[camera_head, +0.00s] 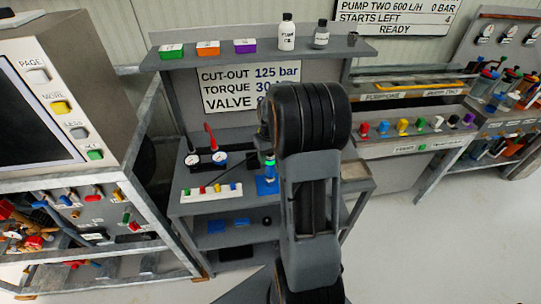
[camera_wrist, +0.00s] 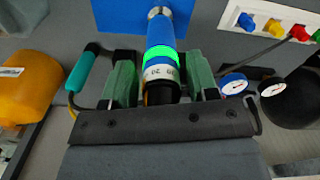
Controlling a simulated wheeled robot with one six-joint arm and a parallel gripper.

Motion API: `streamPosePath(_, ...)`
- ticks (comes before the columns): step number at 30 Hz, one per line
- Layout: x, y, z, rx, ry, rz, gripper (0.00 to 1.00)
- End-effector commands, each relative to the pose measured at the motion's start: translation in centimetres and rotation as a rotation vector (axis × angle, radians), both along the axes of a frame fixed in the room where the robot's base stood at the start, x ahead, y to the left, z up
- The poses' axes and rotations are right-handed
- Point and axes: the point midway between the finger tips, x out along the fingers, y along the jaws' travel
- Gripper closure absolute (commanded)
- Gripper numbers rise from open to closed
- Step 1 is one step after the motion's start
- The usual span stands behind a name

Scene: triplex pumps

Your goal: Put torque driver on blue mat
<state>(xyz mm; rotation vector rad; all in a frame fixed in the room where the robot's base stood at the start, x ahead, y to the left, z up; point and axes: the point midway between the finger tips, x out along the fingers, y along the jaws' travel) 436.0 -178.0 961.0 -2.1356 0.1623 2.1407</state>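The torque driver (camera_wrist: 158,50) is a blue cylinder with a glowing green ring, a numbered scale and a silver end. My gripper (camera_wrist: 161,78) has its green fingers on both sides of it and appears shut on its dark part. The silver end points to the blue mat (camera_wrist: 112,16), and whether it touches is unclear. In the camera_head view, the driver's green ring (camera_head: 269,161) shows just above the blue mat (camera_head: 264,188) on the grey bench. My arm hides part of the gripper there.
Two gauges (camera_wrist: 234,84) stand close to the right finger in the wrist view. A white strip with coloured knobs (camera_head: 211,191) lies left of the mat. A teal-handled tool (camera_wrist: 83,66) is left of the gripper. A shelf (camera_head: 245,55) with bottles overhangs the bench.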

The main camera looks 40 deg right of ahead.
Motion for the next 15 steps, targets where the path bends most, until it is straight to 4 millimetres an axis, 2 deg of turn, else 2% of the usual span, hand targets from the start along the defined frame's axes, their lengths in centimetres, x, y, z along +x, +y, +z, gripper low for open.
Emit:
streamPosePath(2, 0.0, 0.0, 0.0, 0.000, -0.001, 0.000, 0.39)
streamPosePath(10, 0.1, 0.0, 0.3, -0.001, -0.002, 0.000, 0.39)
streamPosePath(15, 0.1, -0.1, 2.1, -0.002, -0.005, 0.000, 0.39)
